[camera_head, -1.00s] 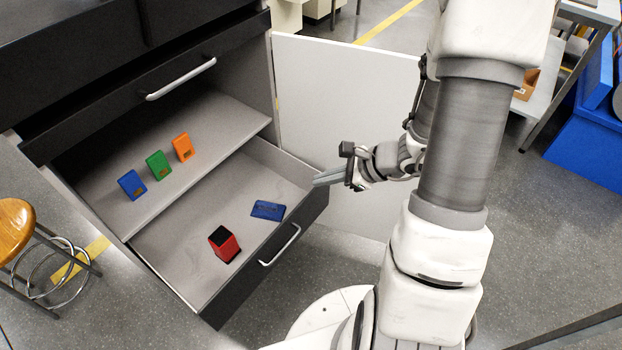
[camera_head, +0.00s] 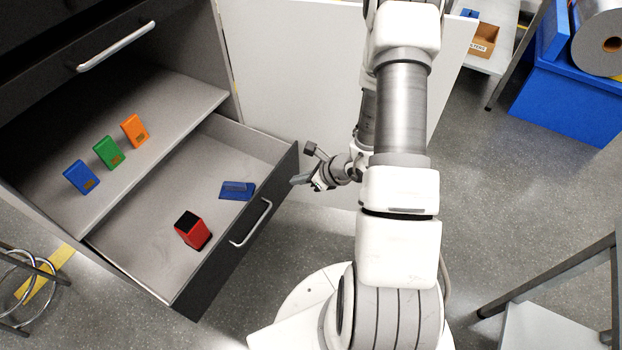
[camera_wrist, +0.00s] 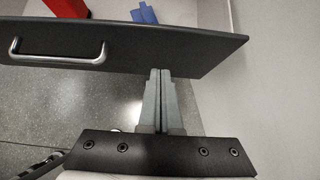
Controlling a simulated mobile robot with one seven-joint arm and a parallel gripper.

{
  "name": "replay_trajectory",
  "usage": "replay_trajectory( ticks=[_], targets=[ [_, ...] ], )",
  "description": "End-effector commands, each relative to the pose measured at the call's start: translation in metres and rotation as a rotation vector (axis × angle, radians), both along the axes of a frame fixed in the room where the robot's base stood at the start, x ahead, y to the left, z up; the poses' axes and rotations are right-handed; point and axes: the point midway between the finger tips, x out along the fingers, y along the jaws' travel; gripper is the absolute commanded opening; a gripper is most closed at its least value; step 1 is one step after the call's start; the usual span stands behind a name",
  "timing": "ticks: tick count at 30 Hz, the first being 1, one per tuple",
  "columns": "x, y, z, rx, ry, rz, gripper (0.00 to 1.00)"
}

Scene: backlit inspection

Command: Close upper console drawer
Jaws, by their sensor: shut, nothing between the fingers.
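The dark console has a top drawer front with a long silver handle (camera_head: 117,47); I cannot tell if it is fully shut. Below the shelf, another drawer (camera_head: 238,243) stands pulled out, its dark front with a silver handle (camera_head: 251,223). In the wrist view that drawer front (camera_wrist: 150,48) crosses the picture, its handle (camera_wrist: 57,61) at left. My gripper (camera_head: 297,180) is shut and empty by the front's right end. In the wrist view my fingertips (camera_wrist: 160,73) overlap the front's near edge; I cannot tell if they touch.
A red box (camera_head: 192,231) and a blue item (camera_head: 237,190) are in the open drawer. Blue (camera_head: 80,177), green (camera_head: 109,153) and orange (camera_head: 135,131) boxes stand on the shelf (camera_head: 150,165). A white panel (camera_head: 290,80) stands behind my gripper. Clear floor lies before the drawer.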

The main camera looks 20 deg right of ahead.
Motion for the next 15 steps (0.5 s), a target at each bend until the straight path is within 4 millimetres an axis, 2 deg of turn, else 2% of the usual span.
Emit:
replay_trajectory(
  ticks=[1,6,15],
  targets=[
    [0.006,0.005,-0.010,0.002,0.000,0.003,0.00],
    [0.026,0.019,-0.005,-0.001,-0.003,0.004,0.00],
    [0.036,0.027,-0.004,0.000,-0.001,0.001,0.00]
  ],
)
